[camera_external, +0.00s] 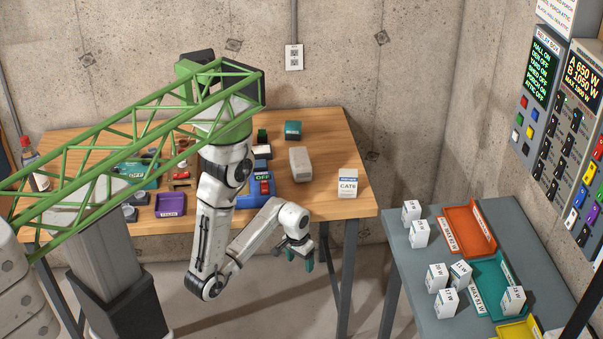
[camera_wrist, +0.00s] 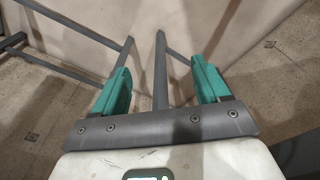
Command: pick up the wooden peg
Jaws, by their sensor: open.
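I cannot make out a wooden peg in either view; my arm and the green truss hide part of the wooden table (camera_external: 330,135). My gripper (camera_external: 297,256) hangs off the front of that table, low over the floor, with its fingers pointing down. In the wrist view its two teal fingers (camera_wrist: 160,62) are apart with nothing between them. Beyond them are grey table legs, the floor and the wall.
The wooden table holds a white CAT6 box (camera_external: 348,183), a grey rounded block (camera_external: 300,164), a purple tray (camera_external: 170,204) and a teal block (camera_external: 292,130). The grey table (camera_external: 405,262) at right holds small white boxes and an orange tray (camera_external: 468,232).

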